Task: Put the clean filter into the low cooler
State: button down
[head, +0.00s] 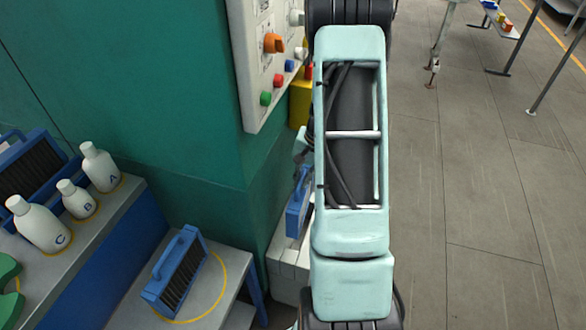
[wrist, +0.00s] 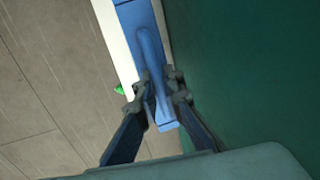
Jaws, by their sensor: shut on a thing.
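My gripper (wrist: 156,90) is shut on the handle of a blue filter (wrist: 143,45) in the wrist view. Part of that blue filter shows in the head view (head: 298,205), left of my arm, which hides the rest and the gripper. A second blue filter with dark slats (head: 177,275) stands on a low grey bench inside a yellow ring. A third (head: 32,168) stands at the far left. I cannot tell from their looks which is clean. A pale blocky unit (head: 288,262) sits below the held filter, partly hidden; I cannot tell if it is the low cooler.
White bottles A (head: 101,168), B (head: 76,200) and C (head: 40,226) stand on the grey shelf at left. A green cabinet wall (head: 150,85) with a knobbed control panel (head: 262,75) rises beside my arm. A yellow container (head: 300,98) stands behind.

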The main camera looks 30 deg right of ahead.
jog(key=shift+w+d+f+m, duration=0.3)
jog(key=shift+w+d+f, duration=0.1)
jog(key=shift+d+f, duration=0.2)
jog(key=shift+s+f+b, duration=0.1)
jog(key=shift+f+b, duration=2.1)
jog(key=shift+f, duration=1)
notch_tip(320, 180, down, 13)
jog(key=b, duration=1.1)
jog(key=shift+a+r, duration=0.1)
jog(key=shift+f+b, duration=0.35)
jog(key=shift+b, duration=0.25)
jog(key=c, duration=2)
grip_release()
